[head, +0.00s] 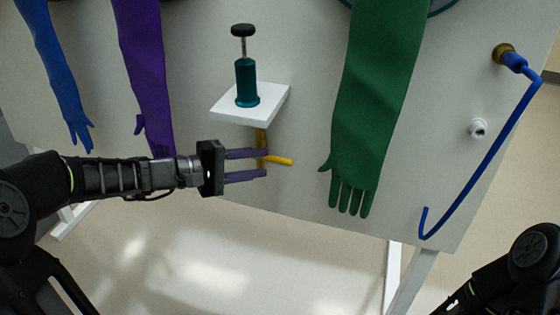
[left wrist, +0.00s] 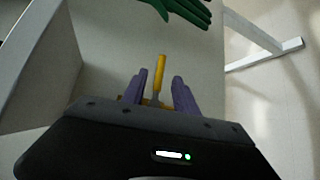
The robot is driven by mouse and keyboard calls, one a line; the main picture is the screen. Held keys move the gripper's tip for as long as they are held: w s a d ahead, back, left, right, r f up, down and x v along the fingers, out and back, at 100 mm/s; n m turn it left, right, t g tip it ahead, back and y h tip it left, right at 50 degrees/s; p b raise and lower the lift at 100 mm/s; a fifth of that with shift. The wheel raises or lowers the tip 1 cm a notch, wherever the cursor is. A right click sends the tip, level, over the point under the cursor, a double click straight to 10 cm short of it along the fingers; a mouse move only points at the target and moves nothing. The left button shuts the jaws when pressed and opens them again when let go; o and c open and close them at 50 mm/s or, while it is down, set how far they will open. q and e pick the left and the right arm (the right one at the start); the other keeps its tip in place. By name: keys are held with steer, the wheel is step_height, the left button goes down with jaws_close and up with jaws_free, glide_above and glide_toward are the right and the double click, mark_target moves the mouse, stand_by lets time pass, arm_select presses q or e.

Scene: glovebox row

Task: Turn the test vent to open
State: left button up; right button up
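The test vent appears to be the brass valve (head: 261,136) on the pale panel under a small white shelf, with a yellow lever (head: 281,160) pointing right in the head view. My left gripper (head: 267,164) comes in from the left, its two purple fingers apart at the valve, with the lever's free end reaching past the fingertips. In the left wrist view, the yellow lever (left wrist: 160,72) stands between the open fingers (left wrist: 157,88), with a gap on each side. The valve body is partly hidden behind the fingers. My right gripper is out of view; only part of its arm shows.
A green glove (head: 375,100) hangs to the right, purple (head: 145,60) and blue (head: 55,70) gloves to the left. A blue hose (head: 490,160) hangs at far right.

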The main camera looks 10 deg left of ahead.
mark_target(276, 161)
arm_select(q)
steer(key=x, duration=0.6)
steer(key=shift+w+d+b, duration=0.1)
steer(key=shift+d+b, duration=0.05)
steer(key=shift+b, duration=0.25)
jaws_close()
stand_by(1.0)
